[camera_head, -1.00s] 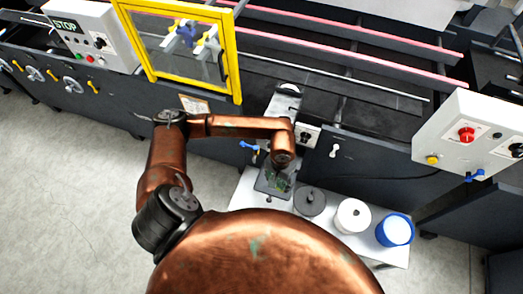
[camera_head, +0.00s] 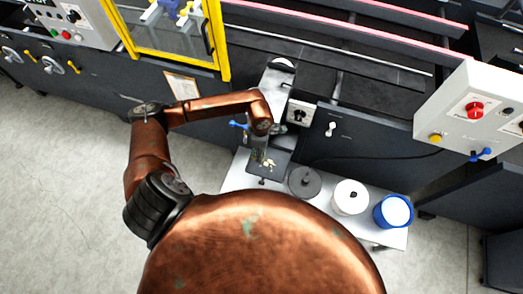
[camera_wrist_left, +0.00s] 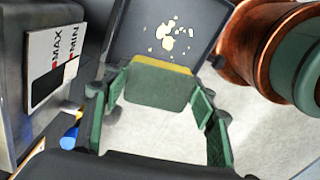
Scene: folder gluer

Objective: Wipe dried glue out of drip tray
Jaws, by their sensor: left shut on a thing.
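The drip tray (camera_head: 279,158) is a dark shallow tray at the front of the machine, over a white table. Several cream dried glue patches (camera_wrist_left: 172,38) lie on its floor in the left wrist view. My left gripper (camera_wrist_left: 160,92) has green fingers and is shut on a green pad with a yellow edge (camera_wrist_left: 158,85), like a scouring sponge. The pad is beside the glue patches in the picture; I cannot tell if it touches the tray. In the head view my left gripper (camera_head: 258,154) is at the tray's left part, partly hidden by my wrist. My right gripper is not in view.
A grey round lid or pot (camera_head: 305,182), a white one (camera_head: 350,197) and a blue-rimmed tub (camera_head: 393,212) stand right of the tray on the white table (camera_head: 236,181). A MAX/MIN label (camera_wrist_left: 52,62) is on a grey body at left. A yellow-framed guard (camera_head: 223,45) stands behind.

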